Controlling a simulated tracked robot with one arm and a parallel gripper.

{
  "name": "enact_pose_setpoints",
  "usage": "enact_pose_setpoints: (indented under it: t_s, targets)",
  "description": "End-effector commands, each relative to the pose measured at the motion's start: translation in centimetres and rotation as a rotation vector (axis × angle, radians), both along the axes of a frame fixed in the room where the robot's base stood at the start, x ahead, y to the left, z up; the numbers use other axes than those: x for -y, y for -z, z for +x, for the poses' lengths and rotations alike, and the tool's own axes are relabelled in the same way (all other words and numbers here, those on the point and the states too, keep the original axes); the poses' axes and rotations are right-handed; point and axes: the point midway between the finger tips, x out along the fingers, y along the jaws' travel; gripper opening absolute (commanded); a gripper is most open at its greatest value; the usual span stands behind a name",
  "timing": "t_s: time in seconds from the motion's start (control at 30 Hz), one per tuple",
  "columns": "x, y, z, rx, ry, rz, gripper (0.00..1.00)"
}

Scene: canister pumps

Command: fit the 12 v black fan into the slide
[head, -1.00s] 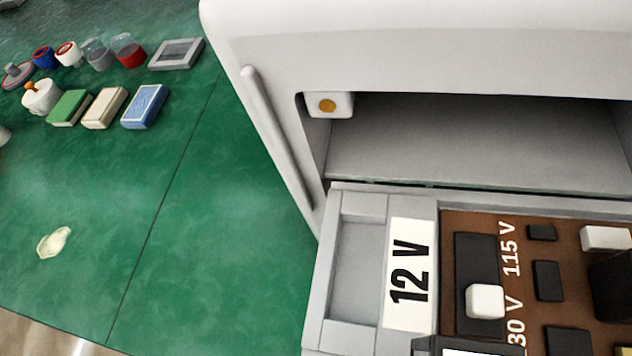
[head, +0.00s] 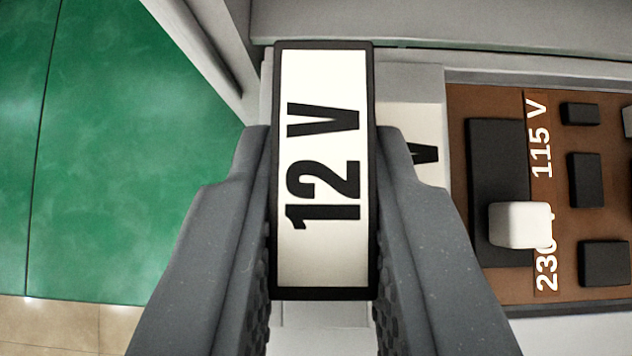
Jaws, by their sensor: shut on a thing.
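The 12 V black fan (head: 322,270) is in my gripper (head: 322,200). It shows as a black-edged block with a white label reading "12 V", its long side running up and down the picture. My gripper's two grey fingers are shut on its left and right sides. The slide (head: 410,82) is the light grey drawer frame below and behind the fan. The fan covers most of the slide's left bay and part of its white label (head: 398,120). I cannot tell whether the fan touches the slide.
Right of the bay is a brown circuit board (head: 560,225) with black parts, a white switch knob (head: 519,225) and the markings 115 V and 230 V. The pale housing wall (head: 195,45) stands at the upper left.

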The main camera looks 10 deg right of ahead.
Motion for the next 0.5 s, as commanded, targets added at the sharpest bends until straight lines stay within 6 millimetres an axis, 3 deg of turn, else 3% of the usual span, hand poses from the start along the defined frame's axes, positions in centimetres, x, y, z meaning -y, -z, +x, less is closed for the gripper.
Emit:
enact_pose_setpoints:
  t_s: [0.5]
  targets:
    - [0.2, 1.2, -0.2, -0.009, 0.004, -0.002, 0.0]
